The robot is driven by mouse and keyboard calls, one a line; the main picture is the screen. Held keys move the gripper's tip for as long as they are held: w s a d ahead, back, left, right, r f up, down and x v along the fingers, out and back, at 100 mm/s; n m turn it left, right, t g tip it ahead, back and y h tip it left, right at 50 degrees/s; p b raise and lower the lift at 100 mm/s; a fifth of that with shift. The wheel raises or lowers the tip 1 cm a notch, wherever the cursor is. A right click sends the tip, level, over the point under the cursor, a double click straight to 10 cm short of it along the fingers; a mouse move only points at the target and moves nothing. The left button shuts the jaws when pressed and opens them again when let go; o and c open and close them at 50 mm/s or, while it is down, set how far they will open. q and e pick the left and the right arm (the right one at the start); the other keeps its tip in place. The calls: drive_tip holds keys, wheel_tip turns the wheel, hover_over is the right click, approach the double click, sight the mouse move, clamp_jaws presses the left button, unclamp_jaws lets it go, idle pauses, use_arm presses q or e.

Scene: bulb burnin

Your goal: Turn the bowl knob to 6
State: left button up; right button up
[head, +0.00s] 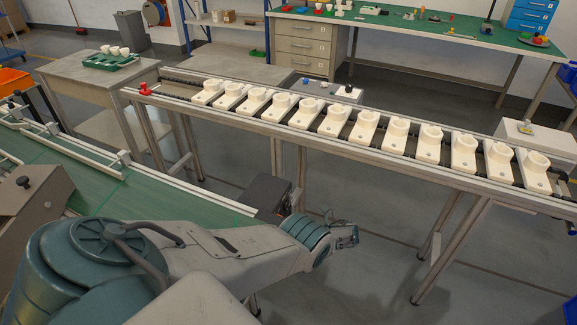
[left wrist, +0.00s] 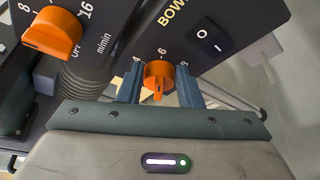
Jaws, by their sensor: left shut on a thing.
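The bowl knob (left wrist: 158,73) is small and orange, on a dark panel below the partly cut-off word BOW. A 6 stands just above it, with small figures at its left and right. Its raised bar runs roughly up and down in the left wrist view, with a pale mark near its lower end; I cannot tell which number it points to. My left gripper (left wrist: 160,88) has a finger on each side of the knob and is shut on it. In the head view my left arm reaches in from the left; the knob is not discernible there. My right gripper is not in view.
A larger orange knob (left wrist: 52,32), marked 8, 16 and m/min, is at the left of the wrist view. A rocker switch (left wrist: 209,40) sits right of the bowl knob. A conveyor (head: 375,150) with several white fixtures crosses beyond my arm. A green belt (head: 95,185) lies left.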

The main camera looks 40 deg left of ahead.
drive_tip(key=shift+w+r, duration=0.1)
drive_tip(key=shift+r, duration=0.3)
use_arm(q)
drive_tip(key=o, duration=1)
drive_tip(key=shift+c, duration=0.2)
drive_tip(key=b+v, duration=0.5)
drive_tip(key=v, duration=0.5)
drive_tip(key=shift+w+d+b, duration=0.2)
drive_tip(key=shift+d+b, duration=0.15)
drive_tip(key=shift+b, duration=0.05)
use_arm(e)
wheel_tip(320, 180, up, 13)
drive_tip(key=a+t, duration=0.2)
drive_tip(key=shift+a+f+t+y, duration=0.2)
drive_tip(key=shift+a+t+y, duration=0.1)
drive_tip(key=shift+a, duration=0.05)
